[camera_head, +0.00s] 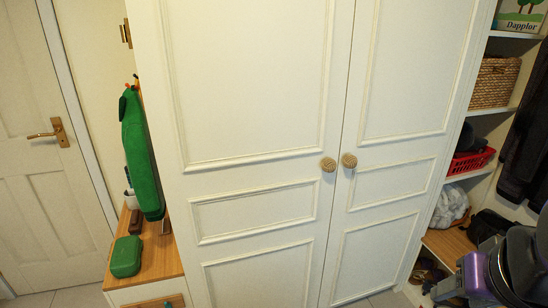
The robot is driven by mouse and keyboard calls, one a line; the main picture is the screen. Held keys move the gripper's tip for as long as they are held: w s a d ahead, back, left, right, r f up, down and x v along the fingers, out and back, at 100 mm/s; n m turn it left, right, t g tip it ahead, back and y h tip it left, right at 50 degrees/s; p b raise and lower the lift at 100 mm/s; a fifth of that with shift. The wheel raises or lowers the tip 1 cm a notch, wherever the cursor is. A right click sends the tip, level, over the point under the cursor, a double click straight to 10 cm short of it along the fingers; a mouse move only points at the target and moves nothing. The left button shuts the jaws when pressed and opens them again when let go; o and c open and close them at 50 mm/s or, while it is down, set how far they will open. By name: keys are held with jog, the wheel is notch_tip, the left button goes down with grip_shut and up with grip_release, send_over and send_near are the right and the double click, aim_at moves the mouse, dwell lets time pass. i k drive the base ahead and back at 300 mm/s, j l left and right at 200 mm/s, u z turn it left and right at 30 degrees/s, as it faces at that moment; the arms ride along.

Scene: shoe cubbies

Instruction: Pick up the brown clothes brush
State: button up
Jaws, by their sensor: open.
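A small brown block-like item (165,226), perhaps the brown clothes brush, stands on the wooden top of the low cabinet at the left, right beside the wardrobe. A second narrow brown item (134,221) stands next to a white cup (129,200) there. Both are small, and I cannot tell for sure which is the brush. Purple-grey and black parts of my arm show at the lower right, far from the cabinet. I cannot make out my gripper's fingertips.
A green case (126,257) lies on the cabinet top (158,262). A long green item (139,150) stands above it. The white wardrobe (270,80) fills the middle. Shelves at the right hold a wicker basket (495,83) and a red basket (470,162). A door (40,150) is at the far left.

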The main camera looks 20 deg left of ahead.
aim_at(135, 224)
jog(key=u, duration=1.95)
jog(key=i+j+z, duration=0.1)
jog(key=j+z, duration=0.3)
jog(key=j, duration=0.35)
jog(key=j+z, duration=0.35)
jog(key=j, duration=0.4)
